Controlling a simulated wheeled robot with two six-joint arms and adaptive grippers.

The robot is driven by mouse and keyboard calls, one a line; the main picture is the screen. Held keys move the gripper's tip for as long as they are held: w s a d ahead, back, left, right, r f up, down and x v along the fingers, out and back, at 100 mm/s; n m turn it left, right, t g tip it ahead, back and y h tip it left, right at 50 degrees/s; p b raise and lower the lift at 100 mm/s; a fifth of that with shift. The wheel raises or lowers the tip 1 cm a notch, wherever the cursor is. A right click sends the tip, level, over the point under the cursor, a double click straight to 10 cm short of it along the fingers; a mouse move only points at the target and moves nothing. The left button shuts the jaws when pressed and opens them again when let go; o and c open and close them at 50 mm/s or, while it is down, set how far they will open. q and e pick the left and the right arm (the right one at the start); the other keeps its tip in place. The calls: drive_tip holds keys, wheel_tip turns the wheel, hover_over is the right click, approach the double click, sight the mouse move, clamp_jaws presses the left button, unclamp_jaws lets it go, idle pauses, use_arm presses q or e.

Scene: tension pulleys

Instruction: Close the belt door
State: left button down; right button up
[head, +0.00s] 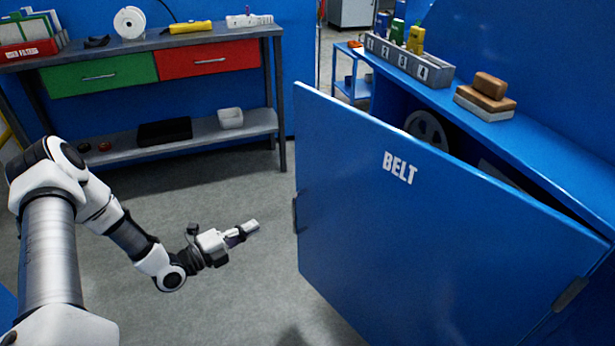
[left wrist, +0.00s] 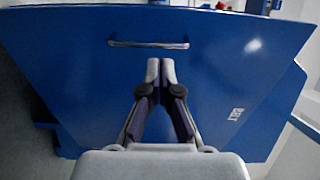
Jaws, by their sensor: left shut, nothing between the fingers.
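The blue belt door (head: 400,235), marked BELT, stands ajar. Its free edge is at the left, and a dark hinge (head: 571,293) shows at its lower right. A dark gap shows along its top, between door and cabinet. My left gripper (head: 254,226) is shut and empty, left of the door's free edge and apart from it. In the left wrist view its closed fingertips (left wrist: 160,66) point at a blue panel (left wrist: 85,85) with a metal bar handle (left wrist: 148,44) just beyond them and a small white label (left wrist: 236,114). My right gripper is not in view.
The blue cabinet top (head: 545,148) carries a numbered grey holder (head: 405,62) and brown blocks (head: 487,93). Inside the gap a grey wheel (head: 428,128) partly shows. A workbench (head: 200,40) with green and red drawers stands at the back left. Grey floor lies clear between bench and door.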

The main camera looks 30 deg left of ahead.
use_arm(q)
drive_tip(key=r, duration=0.1)
drive_tip(key=b, duration=0.5)
approach(302, 197)
drive_tip(key=x, duration=0.6)
drive_tip(key=shift+w+f, duration=0.1)
drive_tip(key=shift+w+d, duration=0.2)
drive_tip(key=shift+w, duration=0.25)
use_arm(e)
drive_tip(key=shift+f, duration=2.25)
use_arm(q)
drive_tip(key=shift+w, duration=0.1)
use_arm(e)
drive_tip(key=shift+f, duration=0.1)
